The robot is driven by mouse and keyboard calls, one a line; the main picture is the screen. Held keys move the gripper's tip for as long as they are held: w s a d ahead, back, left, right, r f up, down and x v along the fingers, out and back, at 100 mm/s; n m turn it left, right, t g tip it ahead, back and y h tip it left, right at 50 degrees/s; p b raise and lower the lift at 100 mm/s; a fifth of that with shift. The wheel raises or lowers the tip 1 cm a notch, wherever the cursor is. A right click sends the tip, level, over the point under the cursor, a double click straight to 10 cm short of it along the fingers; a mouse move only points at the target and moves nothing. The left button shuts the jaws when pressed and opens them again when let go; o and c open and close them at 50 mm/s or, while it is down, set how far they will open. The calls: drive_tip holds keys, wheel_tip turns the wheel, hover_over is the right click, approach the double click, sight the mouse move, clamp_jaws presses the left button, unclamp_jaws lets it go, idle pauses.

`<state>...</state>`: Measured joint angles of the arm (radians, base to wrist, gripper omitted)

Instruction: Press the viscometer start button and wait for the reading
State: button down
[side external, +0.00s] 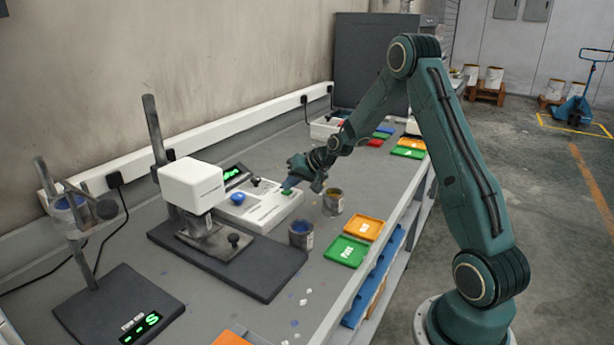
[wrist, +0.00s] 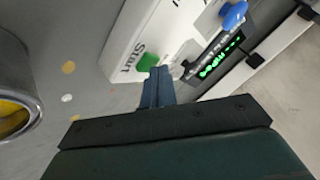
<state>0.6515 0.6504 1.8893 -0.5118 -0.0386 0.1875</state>
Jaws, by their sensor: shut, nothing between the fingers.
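The white viscometer console (side external: 262,212) lies on the grey bench and carries a green start button (side external: 287,192). In the wrist view the button (wrist: 147,62) sits beside the word "Start". My gripper (side external: 287,186) is shut and empty, pointing down at the button end of the console. In the wrist view its fingertips (wrist: 159,72) overlap the button's right edge; I cannot tell whether they touch it. A display (wrist: 222,54) with green characters stands behind the console; its reading is not legible. A blue knob (wrist: 234,14) is also on the console.
A white measuring head (side external: 192,184) on a dark stand is left of the console. Open paint cans (side external: 332,202) and (side external: 301,234) stand close in front. Green (side external: 347,250) and orange (side external: 364,227) trays lie near the bench's front edge. A scale (side external: 120,305) is at lower left.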

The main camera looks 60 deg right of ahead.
sight(290, 192)
drive_tip(key=shift+f, duration=0.15)
idle(0.5)
drive_tip(key=shift+r, duration=0.85)
drive_tip(key=shift+r, duration=0.15)
drive_tip(key=shift+r, duration=2.4)
